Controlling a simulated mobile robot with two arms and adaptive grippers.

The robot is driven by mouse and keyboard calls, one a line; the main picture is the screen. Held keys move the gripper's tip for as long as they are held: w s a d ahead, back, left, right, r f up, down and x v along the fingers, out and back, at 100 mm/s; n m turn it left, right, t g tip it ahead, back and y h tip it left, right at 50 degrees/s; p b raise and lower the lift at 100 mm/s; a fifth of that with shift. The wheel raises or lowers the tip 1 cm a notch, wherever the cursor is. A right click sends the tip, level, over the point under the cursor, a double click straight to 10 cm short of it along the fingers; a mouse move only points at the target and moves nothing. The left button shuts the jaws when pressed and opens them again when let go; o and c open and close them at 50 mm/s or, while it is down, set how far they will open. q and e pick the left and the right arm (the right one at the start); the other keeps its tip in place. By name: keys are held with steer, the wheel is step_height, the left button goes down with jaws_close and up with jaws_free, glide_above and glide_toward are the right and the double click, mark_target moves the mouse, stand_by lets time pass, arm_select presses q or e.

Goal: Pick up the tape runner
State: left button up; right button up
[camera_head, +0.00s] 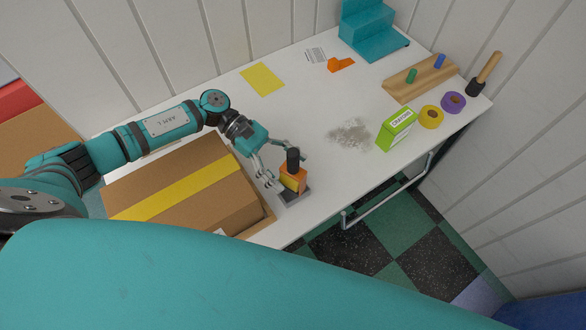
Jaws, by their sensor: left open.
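An orange and yellow block (292,181) with a black upright knob stands on a small grey base at the table's front edge, right of the cardboard box. A small flat orange piece (341,65) lies at the back of the table. I cannot tell for sure which of the two is the tape runner. My left gripper (286,166) is open, with its fingers close to the block and its knob; I cannot tell whether they touch it. Part of the block is hidden by the fingers. My right gripper is not in view.
A taped cardboard box (190,177) stands under my left arm. A green crayon box (396,130), yellow (431,117) and purple (453,102) tape rolls, a wooden pegboard (408,84) and a grey pile (349,135) are on the right. The middle is mostly clear.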

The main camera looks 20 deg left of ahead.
arm_select(q)
steer(key=shift+x, duration=1)
steer(key=shift+w, duration=0.1)
steer(key=c, duration=1.5)
steer(key=shift+r, duration=0.1)
